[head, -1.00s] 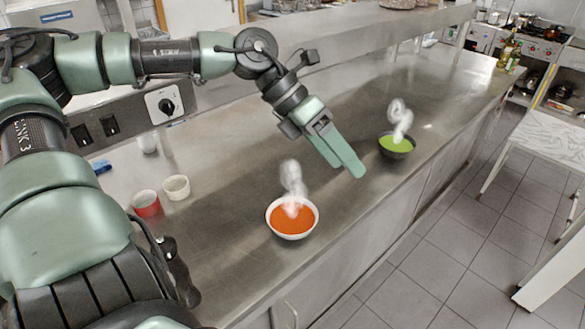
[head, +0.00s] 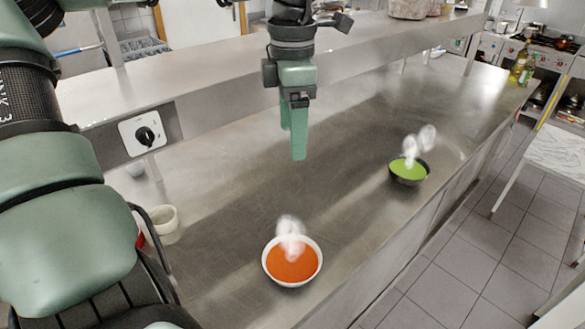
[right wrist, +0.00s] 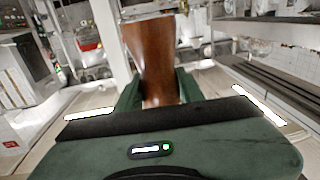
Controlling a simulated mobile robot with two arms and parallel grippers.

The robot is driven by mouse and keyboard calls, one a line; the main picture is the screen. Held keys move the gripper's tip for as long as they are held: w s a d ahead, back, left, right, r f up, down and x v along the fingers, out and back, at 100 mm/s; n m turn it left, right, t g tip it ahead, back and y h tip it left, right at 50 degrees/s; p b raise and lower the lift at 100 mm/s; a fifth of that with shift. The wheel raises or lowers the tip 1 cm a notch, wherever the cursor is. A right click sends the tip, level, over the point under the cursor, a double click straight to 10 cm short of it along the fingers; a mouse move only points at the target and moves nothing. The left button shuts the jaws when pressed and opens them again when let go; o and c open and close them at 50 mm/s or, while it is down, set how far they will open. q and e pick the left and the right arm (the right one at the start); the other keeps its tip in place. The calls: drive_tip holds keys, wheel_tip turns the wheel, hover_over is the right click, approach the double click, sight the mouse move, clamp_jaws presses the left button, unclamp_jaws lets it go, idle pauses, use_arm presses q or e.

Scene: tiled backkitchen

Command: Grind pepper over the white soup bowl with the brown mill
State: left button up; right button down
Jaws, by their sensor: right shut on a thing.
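The white soup bowl (head: 266,262) holds orange soup, with pale steam above it, on the steel counter in the head view. My left gripper (head: 298,150) hangs empty above the counter, behind the bowl and apart from it. Its fingers overlap in this view, so their opening is unclear. In the right wrist view, my right gripper (right wrist: 158,88) is shut on the brown wooden mill (right wrist: 150,55). The mill's lower part is hidden behind the gripper. My right gripper and the mill do not show in the head view.
A dark bowl (head: 410,179) of green soup steams farther right on the steel counter (head: 345,140). A small cream cup (head: 161,219) stands at the left. A raised shelf (head: 215,85) runs along the back. Bottles (head: 523,65) stand at the far right end.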

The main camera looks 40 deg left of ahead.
drive_tip(key=f+b, duration=0.1)
drive_tip(key=w+a+f+b, duration=0.1)
drive_tip(key=f, duration=0.1)
drive_tip(key=shift+w+a, duration=0.2)
drive_tip(key=shift+s+d+r, duration=0.1)
drive_tip(key=shift+s+d, duration=0.3)
use_arm(q)
drive_tip(key=shift+w+a+f, duration=0.2)
drive_tip(key=shift+f, duration=0.55)
drive_tip(key=shift+w+a+f, duration=0.2)
drive_tip(key=shift+f, duration=0.6)
drive_tip(key=shift+w+a+f, duration=0.2)
drive_tip(key=shift+f, duration=0.55)
use_arm(e)
drive_tip(key=shift+w+a, duration=0.3)
